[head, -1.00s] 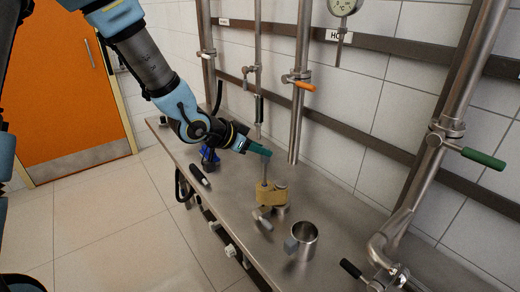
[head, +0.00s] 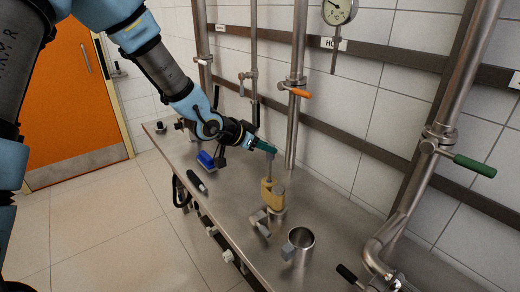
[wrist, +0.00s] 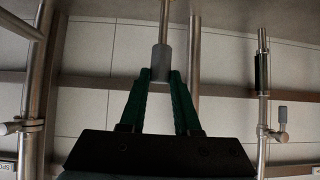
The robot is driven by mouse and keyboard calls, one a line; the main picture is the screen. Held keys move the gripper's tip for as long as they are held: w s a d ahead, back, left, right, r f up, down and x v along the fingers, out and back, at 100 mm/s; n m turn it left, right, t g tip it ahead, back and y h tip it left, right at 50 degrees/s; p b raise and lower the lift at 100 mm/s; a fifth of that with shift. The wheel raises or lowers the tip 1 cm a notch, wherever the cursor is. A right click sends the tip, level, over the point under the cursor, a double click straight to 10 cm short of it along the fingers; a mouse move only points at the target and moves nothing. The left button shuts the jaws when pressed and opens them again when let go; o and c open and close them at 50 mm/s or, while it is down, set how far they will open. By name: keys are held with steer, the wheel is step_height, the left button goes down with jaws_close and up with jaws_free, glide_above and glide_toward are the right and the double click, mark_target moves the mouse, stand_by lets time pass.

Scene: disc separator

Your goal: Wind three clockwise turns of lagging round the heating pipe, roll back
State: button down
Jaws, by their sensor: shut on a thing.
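My gripper (head: 266,150), with green fingers, is shut on the grey grip of a thin upright metal rod (head: 269,172). In the wrist view the grey grip (wrist: 161,62) sits between the fingertips (wrist: 160,76). The rod runs down to a tan, block-like piece (head: 267,193) over the steel bench; I cannot tell whether this is the lagging roll, or whether it touches the bench. A vertical steel pipe (head: 298,60) with an orange-handled valve (head: 299,92) stands behind, near a partly hidden "HO…" label (head: 333,44). No wrapping shows on its visible length.
A steel cup (head: 301,243) stands in front of the tan piece, with small fittings (head: 260,222) nearer it. A blue brush-like object (head: 206,160) and a black-handled tool (head: 197,181) lie left on the bench (head: 225,205). A green-handled valve (head: 474,166) juts out at right.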

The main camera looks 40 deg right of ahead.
steer(key=shift+d, duration=0.2)
steer(key=s+d, duration=0.1)
steer(key=d+b, duration=0.1)
steer(key=d, duration=0.1)
steer(key=shift+s, duration=0.45)
steer(key=shift+s+d+b, duration=0.3)
steer(key=shift+s+b, duration=0.35)
steer(key=shift+s, duration=0.1)
steer(key=shift+s+d+b, duration=0.25)
steer(key=shift+s+b, duration=0.4)
steer(key=shift+s, duration=0.05)
